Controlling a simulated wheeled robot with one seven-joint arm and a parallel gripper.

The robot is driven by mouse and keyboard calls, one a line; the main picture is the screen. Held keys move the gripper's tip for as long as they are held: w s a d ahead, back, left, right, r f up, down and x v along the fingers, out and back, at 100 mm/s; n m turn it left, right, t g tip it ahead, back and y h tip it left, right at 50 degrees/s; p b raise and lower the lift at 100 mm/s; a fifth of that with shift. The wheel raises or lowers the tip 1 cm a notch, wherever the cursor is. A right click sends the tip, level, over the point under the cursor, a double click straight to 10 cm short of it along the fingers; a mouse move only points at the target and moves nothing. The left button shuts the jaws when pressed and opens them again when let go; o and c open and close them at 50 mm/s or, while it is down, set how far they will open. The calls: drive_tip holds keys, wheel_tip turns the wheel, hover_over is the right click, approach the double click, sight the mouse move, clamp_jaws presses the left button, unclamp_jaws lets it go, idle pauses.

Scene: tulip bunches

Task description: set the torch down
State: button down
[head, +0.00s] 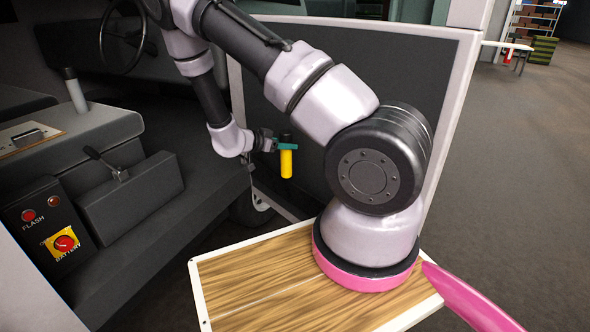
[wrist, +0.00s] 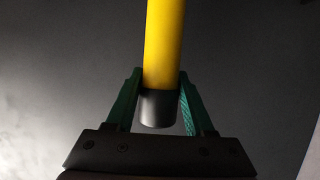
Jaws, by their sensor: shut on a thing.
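The torch (head: 286,164) is yellow with a dark end. In the head view it hangs upright in my gripper (head: 284,145), in the air in front of a dark panel. It also shows in the wrist view (wrist: 164,45), with its yellow body running up out of the frame and its black end low between the green fingers. There my gripper (wrist: 160,78) is shut on the torch near the black end. Nothing is seen touching the torch from below.
A grey console (head: 80,135) at left bears a grey flask (head: 76,90) and a light board (head: 25,137). A box with a lever (head: 130,200) and a FLASH/BATTERY panel (head: 50,228) stand lower. A steering wheel (head: 108,38) is behind. A dark floor stretch (head: 205,190) looks clear.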

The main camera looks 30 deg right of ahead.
drive_tip(key=d+f, duration=0.1)
drive_tip(key=f, duration=0.3)
drive_tip(key=w+d+f, duration=0.1)
drive_tip(key=d+f, duration=0.1)
drive_tip(key=f, duration=0.1)
drive_tip(key=d+f, duration=0.1)
drive_tip(key=f, duration=0.3)
drive_tip(key=shift+w+d+f, duration=0.15)
drive_tip(key=shift+w+f, duration=0.05)
drive_tip(key=shift+f, duration=0.1)
drive_tip(key=shift+c, duration=1.4)
unclamp_jaws()
drive_tip(key=shift+f, duration=0.1)
